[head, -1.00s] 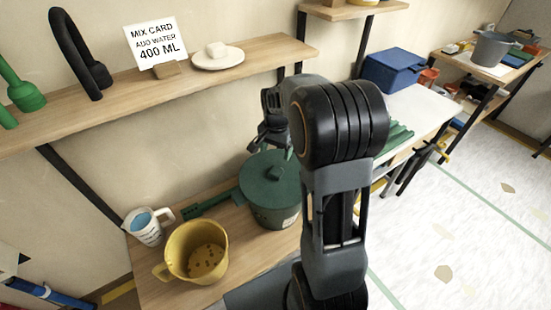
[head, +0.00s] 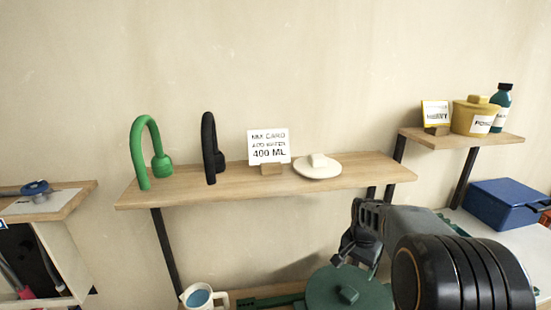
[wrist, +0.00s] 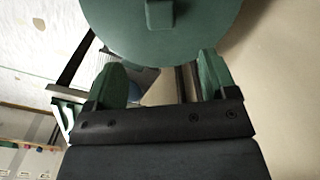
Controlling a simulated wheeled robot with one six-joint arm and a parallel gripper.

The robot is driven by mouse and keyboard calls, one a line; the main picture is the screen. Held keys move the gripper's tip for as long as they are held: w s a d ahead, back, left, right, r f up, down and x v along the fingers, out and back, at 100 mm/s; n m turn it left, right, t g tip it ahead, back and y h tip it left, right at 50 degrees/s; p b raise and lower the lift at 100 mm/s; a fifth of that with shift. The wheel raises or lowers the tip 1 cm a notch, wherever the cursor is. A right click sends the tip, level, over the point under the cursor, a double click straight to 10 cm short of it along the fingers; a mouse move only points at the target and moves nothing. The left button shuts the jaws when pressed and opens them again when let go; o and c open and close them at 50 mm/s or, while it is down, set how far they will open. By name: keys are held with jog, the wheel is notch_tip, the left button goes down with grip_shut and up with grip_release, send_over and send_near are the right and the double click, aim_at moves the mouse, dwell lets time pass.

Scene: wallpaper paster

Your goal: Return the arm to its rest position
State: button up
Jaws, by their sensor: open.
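My gripper (head: 352,252) is in the lower right of the head view, just above the green lidded pot (head: 372,296). In the wrist view my gripper (wrist: 160,84) has its two green fingertips apart with nothing between them. The pot's round green lid (wrist: 195,42), with its knob, fills the top of the wrist view beyond the fingers. My dark arm joint covers the lower right corner of the head view. No contact between gripper and pot can be made out.
A wooden shelf (head: 222,187) on the wall holds a green hooked tool (head: 161,164), a black hooked tool (head: 209,148), a mix card (head: 268,147) and a white dish (head: 317,171). A measuring jug (head: 199,296) stands low left of the pot. A blue box (head: 497,204) is at right.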

jog(key=s+a+r+n+t+p, duration=0.1)
jog(key=s+a+r+n+p, duration=0.3)
jog(key=s+r, duration=0.4)
jog(key=s+a+r+n+t+p, duration=0.2)
jog(key=s+a+r+n+p, duration=0.3)
jog(key=s+r+p, duration=0.2)
jog(key=shift+s+a+r+t, duration=0.35)
jog(key=shift+s+r, duration=0.1)
jog(key=shift+r, duration=0.25)
